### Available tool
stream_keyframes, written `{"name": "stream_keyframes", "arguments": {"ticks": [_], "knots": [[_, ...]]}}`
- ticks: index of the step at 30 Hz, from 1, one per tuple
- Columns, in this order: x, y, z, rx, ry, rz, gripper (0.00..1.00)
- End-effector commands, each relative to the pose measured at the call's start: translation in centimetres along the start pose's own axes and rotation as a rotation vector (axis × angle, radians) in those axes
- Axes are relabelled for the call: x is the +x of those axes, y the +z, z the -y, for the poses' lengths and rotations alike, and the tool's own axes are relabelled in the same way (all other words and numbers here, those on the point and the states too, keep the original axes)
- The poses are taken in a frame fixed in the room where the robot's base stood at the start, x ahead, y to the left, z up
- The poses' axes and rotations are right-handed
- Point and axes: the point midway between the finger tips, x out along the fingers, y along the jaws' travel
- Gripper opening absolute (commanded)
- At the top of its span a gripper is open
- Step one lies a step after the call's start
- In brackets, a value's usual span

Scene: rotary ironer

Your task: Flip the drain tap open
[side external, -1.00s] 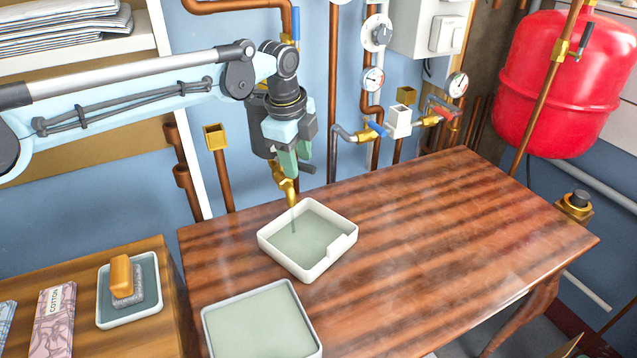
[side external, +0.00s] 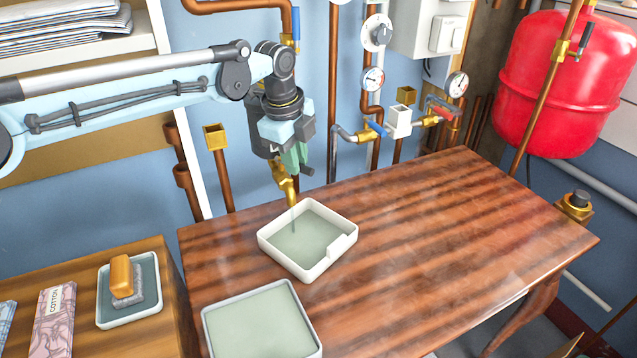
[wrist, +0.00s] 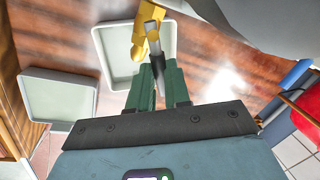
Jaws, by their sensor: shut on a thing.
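The brass drain tap (side external: 284,184) stands at the back edge of the wooden table, with its spout over a white tray (side external: 340,258). In the wrist view the yellow tap body (wrist: 140,30) shows at the top, with a metal lever (wrist: 153,40) and dark grip running down between my green fingers. My gripper (side external: 297,158) is shut on the lever; it also shows in the wrist view (wrist: 161,82). The dark lever end sticks out to the right of the fingers. A thin grey streak runs below the spout into the tray; I cannot tell what it is.
A second shallow tray (side external: 208,325) lies at the front left of the table. A side table holds a dish (side external: 150,309) with an orange-handled brush (side external: 122,277). Copper pipes, gauges and a blue-handled valve (side external: 376,130) line the wall. The table's right side (side external: 470,235) is clear.

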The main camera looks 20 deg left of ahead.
Motion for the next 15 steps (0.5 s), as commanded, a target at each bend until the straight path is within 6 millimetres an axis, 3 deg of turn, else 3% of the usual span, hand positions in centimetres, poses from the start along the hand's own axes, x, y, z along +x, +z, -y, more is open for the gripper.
{"name": "stream_keyframes", "arguments": {"ticks": [7, 15], "knots": [[-0.18, 0.05, -0.63, 0.149, 0.001, -0.031, 0.00], [-0.19, 0.03, -0.67, 0.164, 0.000, -0.034, 0.00]]}}
